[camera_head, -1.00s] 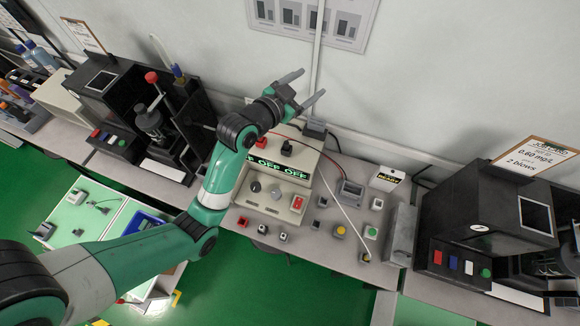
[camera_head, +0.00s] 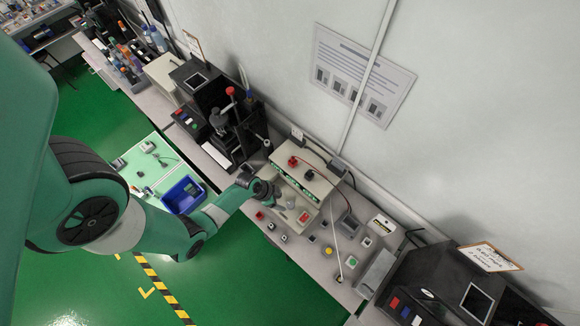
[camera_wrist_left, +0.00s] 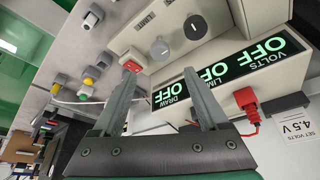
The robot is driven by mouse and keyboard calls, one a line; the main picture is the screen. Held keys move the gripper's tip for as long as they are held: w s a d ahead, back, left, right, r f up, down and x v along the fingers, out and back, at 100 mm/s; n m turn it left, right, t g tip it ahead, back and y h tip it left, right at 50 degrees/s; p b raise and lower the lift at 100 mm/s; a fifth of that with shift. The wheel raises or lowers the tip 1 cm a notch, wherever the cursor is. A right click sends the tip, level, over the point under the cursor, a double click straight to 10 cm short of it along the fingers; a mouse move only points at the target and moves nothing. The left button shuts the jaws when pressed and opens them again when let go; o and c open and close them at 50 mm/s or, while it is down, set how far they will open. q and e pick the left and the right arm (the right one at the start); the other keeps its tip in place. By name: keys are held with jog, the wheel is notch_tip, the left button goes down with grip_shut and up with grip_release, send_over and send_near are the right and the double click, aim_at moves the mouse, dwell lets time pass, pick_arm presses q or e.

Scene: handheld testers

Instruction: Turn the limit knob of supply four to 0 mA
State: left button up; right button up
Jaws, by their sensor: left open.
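The supply (camera_head: 310,182) is a beige box on the bench, with green displays. In the left wrist view its display strip (camera_wrist_left: 225,72) appears rotated and reads OFF under VOLTS, LIMIT and DRAW. A grey knob (camera_wrist_left: 160,47), a dark knob (camera_wrist_left: 195,27) with a white mark and a red switch (camera_wrist_left: 130,65) sit on its panel. The grey knob is in line with the LIMIT display. My left gripper (camera_wrist_left: 161,73) is open and empty, its fingers pointing at the panel with the grey knob beyond the gap between them. My right gripper is not in view.
A red plug (camera_wrist_left: 247,100) with a cable and a "SET VOLTS 4.5 V" label (camera_wrist_left: 296,127) are beside the display. Several small button boxes stand on the bench right of the supply, including one with a yellow button (camera_head: 328,250). Black testers stand on both sides.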

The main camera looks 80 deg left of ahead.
aim_at(291, 205)
pick_arm(q)
jog(key=b+x, duration=0.7)
jog(key=x, duration=0.2)
jog(key=shift+w+f, duration=0.1)
jog(key=shift+f, duration=0.15)
jog(key=shift+w+f, duration=0.15)
grip_shut()
